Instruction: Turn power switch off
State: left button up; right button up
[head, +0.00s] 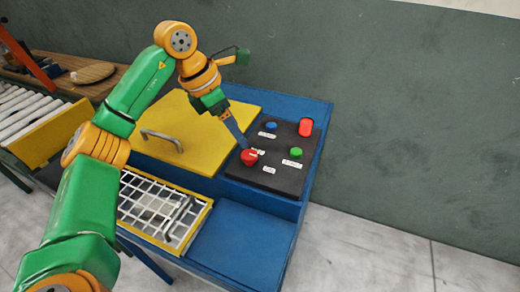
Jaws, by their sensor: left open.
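A dark control panel (277,178) sits on the blue machine's top at right. It carries a round red knob (248,158), a blue button (271,125), a green button (296,152) and a red, rounded rectangular switch (306,127). Small white labels beside them are too small to read, so I cannot tell which control is the power switch by its label. My left gripper (241,141) reaches down from the upper left, open, its fingertips just above and beside the red knob. I cannot tell if they touch it. My right gripper is out of view.
A yellow lid (205,150) with a metal handle (163,139) lies left of the panel. A white wire grid (150,205) in a yellow frame is in front. A roller conveyor (20,112) and a wooden table (58,82) stand at left. A green-grey wall rises behind.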

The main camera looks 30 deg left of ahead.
aim_at(249, 154)
pick_arm(q)
jog(key=x, duration=0.5)
jog(key=s+x, duration=0.1)
jog(key=x, duration=0.1)
jog(key=shift+w+f, duration=0.15)
jog(key=shift+f, duration=0.35)
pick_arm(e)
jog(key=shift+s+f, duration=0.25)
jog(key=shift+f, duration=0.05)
pick_arm(q)
grip_shut()
